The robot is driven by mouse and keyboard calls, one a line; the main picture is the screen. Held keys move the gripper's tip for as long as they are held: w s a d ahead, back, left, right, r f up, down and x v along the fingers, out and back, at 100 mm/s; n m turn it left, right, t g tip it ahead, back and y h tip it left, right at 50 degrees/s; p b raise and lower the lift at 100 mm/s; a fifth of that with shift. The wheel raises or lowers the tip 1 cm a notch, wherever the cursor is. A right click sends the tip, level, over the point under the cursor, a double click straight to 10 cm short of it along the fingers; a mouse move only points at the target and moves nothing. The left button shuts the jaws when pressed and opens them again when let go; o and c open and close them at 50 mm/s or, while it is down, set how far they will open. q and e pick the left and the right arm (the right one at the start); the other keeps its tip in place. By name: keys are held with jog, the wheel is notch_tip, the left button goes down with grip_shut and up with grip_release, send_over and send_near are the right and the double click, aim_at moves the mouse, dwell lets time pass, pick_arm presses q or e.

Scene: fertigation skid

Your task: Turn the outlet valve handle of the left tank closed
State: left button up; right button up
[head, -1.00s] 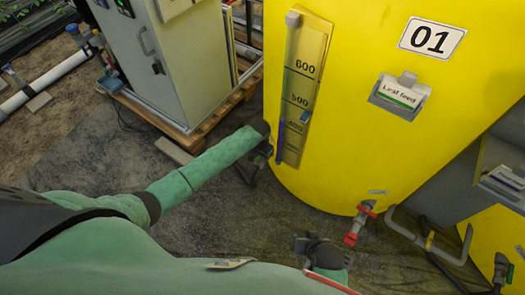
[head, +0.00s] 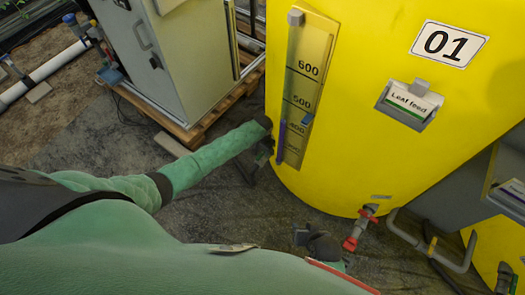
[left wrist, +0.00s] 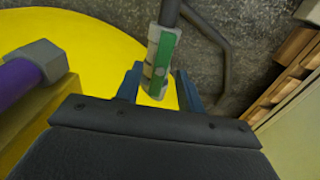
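The yellow tank (head: 345,165) marked 01 fills the right half of the head view. Its outlet valve (head: 369,212), low on the front, has red parts, with a red-tipped piece (head: 351,242) pointing down toward the floor. My left gripper (head: 264,150) is beside the tank's left edge, away from that valve. In the left wrist view its two blue fingers (left wrist: 160,88) are apart, with a grey piece bearing a green strip (left wrist: 162,50) showing between or beyond them; contact is unclear. My right gripper (head: 303,238) is left of the valve, apart from it; its fingers are too small to read.
A level gauge (head: 303,85) runs down the tank's left side. A grey cabinet (head: 175,65) stands on a wooden pallet (head: 205,120) at the back left. Grey pipe (head: 430,250) and a second yellow tank (head: 487,240) lie right of the valve. Dark floor lies between.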

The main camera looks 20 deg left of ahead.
pick_arm(q)
jog(key=shift+f, duration=0.5)
grip_shut()
